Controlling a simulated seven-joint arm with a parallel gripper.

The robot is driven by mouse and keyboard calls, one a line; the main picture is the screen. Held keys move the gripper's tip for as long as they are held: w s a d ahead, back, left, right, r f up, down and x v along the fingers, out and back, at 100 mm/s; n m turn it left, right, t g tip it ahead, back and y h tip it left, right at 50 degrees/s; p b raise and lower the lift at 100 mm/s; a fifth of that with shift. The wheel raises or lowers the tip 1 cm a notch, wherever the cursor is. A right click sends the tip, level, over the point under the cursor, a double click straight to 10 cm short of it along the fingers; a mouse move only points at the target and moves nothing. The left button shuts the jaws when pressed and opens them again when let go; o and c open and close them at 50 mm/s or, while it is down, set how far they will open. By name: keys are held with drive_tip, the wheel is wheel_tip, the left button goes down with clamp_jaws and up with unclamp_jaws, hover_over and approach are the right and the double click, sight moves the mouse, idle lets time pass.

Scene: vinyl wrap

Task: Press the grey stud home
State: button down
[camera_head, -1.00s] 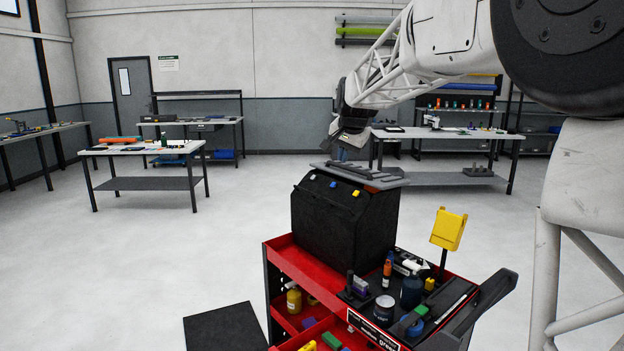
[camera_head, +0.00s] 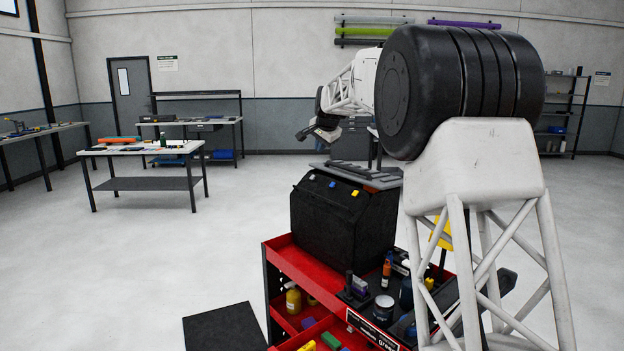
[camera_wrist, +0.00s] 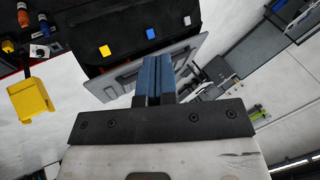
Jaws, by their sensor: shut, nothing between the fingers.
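The grey stud (camera_head: 311,177) sits at the left end of a row on the sloped front of a black box (camera_head: 325,222). A blue stud (camera_head: 333,184) and a yellow stud (camera_head: 354,192) are to its right. In the wrist view the grey stud (camera_wrist: 187,20) is at the row's right end, beyond my fingers. How far it stands out is too small to tell. My gripper (camera_head: 302,134) is above and behind the box, apart from it. In the wrist view my blue-fingered gripper (camera_wrist: 154,60) is shut and empty, overlapping a grey plate in the picture.
The grey plate (camera_wrist: 195,48) with dark bars lies on the box top. The box stands on a red cart (camera_head: 275,262) with bottles, a can and a yellow item (camera_wrist: 30,97) on a post. A workbench (camera_head: 150,150) stands farther left. Open floor lies left of the cart.

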sight(312, 177)
drive_tip(key=w+a+f+m, duration=0.1)
drive_tip(key=w+a+f, duration=0.2)
drive_tip(key=w, duration=0.4)
drive_tip(key=w+a+f+m+t, duration=0.1)
drive_tip(key=w+a+f, duration=0.2)
drive_tip(key=w, duration=0.5)
drive_tip(key=w+a+f+m+y, duration=0.1)
drive_tip(key=w+a+f, duration=0.2)
drive_tip(key=w, duration=0.4)
drive_tip(key=shift+w+f, duration=0.3)
drive_tip(key=shift+f, duration=0.5)
drive_tip(key=shift+w+d+f, duration=0.6)
drive_tip(key=shift+d+f, duration=0.15)
drive_tip(key=shift+f, duration=0.35)
drive_tip(key=shift+w+d+f, duration=0.55)
drive_tip(key=shift+d+f, duration=0.2)
drive_tip(key=shift+f, duration=0.4)
drive_tip(key=shift+w+d+f, duration=0.6)
drive_tip(key=shift+d+f, duration=0.15)
drive_tip(key=shift+f, duration=0.35)
